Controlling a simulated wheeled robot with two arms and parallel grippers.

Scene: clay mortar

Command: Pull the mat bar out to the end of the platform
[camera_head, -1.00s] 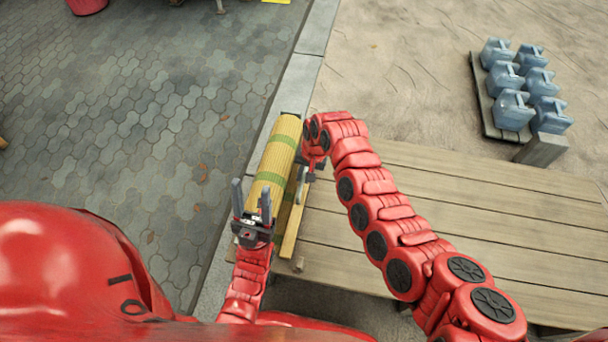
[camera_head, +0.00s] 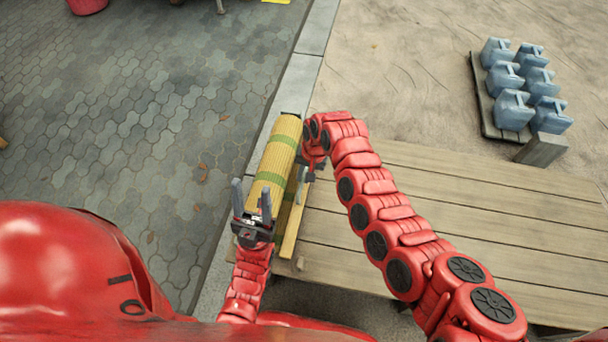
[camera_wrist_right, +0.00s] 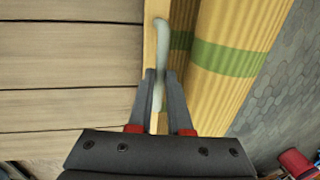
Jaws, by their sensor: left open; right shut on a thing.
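The mat bar (camera_head: 292,226) is a pale wooden strip along the left edge of the plank platform (camera_head: 440,205), beside a rolled yellow mat (camera_head: 279,154) with green bands. In the right wrist view the mat bar (camera_wrist_right: 150,46) carries a grey curved handle (camera_wrist_right: 164,40), and the mat roll (camera_wrist_right: 236,62) lies to its right. My right gripper (camera_wrist_right: 160,88) is shut on the handle; in the head view it is partly hidden by its own arm. My left gripper (camera_head: 251,194) is open and empty, fingers pointing up, at the near end of the mat roll.
Several blue-grey jugs (camera_head: 513,110) stand on a small pallet (camera_head: 487,108) at the far right, with a wooden block (camera_head: 541,150) beside it. Grey paving (camera_head: 140,130) lies left of a stone kerb (camera_head: 303,72). The platform planks right of my right arm are clear.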

